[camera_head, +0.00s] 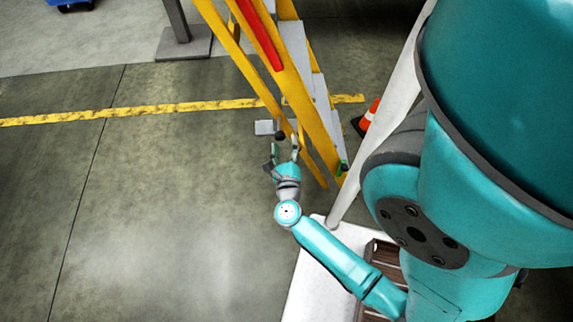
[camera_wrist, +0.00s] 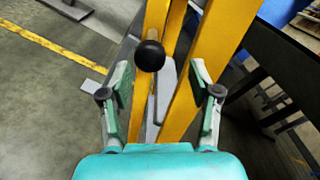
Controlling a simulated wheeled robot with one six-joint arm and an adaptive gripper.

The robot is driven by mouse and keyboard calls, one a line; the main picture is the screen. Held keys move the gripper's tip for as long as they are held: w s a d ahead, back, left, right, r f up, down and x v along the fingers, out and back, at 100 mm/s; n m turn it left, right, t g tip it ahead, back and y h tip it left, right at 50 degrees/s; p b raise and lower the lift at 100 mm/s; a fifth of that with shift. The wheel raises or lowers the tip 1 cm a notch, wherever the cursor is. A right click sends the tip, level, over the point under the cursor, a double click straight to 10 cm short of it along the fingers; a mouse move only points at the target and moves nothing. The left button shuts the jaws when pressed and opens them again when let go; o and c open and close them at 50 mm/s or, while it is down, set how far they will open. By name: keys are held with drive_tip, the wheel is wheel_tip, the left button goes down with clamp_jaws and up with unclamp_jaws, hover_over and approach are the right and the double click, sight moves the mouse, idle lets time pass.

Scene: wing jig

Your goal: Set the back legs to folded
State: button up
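A yellow stepladder (camera_head: 293,80) stands upright in front of me, with grey steps and a red strip on one rail. A thinner yellow leg (camera_head: 232,52) runs beside the wider rail; I take it for a back leg, and it slants apart from that rail. A black ball knob (camera_wrist: 149,55) on a thin rod shows in the wrist view, and also in the head view (camera_head: 280,135). My gripper (camera_wrist: 160,78) is open, its fingers on either side of the knob's line, with the knob just beyond the fingertips. In the head view my gripper (camera_head: 283,153) is beside the ladder's lower part.
An orange traffic cone (camera_head: 369,116) stands right of the ladder. A post on a grey base plate (camera_head: 183,42) stands behind at the left. A yellow line (camera_head: 120,111) crosses the floor. The floor at left is clear. A dark table-like structure (camera_wrist: 285,65) is at right in the wrist view.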

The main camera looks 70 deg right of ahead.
drive_tip(key=v, duration=0.8)
drive_tip(key=shift+a, duration=0.3)
drive_tip(key=shift+s, duration=0.15)
idle(0.5)
